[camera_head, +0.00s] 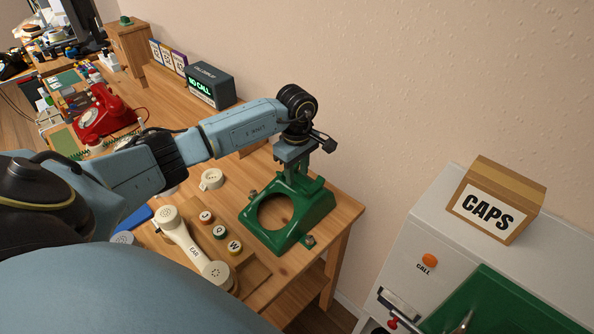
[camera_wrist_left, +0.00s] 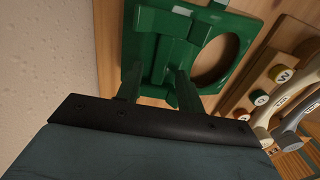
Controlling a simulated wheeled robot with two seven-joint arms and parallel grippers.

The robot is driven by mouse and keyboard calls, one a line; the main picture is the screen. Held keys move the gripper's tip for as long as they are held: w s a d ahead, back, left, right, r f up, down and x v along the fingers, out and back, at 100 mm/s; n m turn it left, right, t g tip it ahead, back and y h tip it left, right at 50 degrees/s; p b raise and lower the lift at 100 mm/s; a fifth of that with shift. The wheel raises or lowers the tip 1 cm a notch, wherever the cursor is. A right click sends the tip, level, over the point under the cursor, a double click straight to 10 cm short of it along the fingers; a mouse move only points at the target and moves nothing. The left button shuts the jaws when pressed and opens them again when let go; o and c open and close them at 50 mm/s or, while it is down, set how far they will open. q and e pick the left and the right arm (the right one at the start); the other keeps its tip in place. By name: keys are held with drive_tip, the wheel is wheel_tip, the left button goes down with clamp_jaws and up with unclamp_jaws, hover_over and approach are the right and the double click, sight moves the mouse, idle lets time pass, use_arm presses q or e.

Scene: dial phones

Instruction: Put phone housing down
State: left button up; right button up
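The green phone housing (camera_head: 318,207), with a large round hole in its face, is at the right end of the wooden table (camera_head: 343,203). It sits level, at or very close to the tabletop; I cannot see a gap beneath it. My left gripper (camera_head: 300,165) reaches down from above onto the raised cradle part at its back. In the left wrist view, the two fingers (camera_wrist_left: 158,80) point at the housing (camera_wrist_left: 178,45), with its raised part between them, and seem shut on it. The contact is partly hidden. My right gripper is not in view.
A cream handset (camera_head: 190,245) and a wooden block with round caps (camera_head: 220,232) lie just left of the housing. A red phone (camera_head: 103,112) and a dark "NO CALL" box (camera_head: 211,86) stand further back. A CAPS box (camera_head: 496,200) is on a white cabinet at right.

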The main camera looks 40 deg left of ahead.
use_arm(q)
wheel_tip(320, 180, up, 12)
drive_tip(key=shift+f, duration=0.2)
idle(0.4)
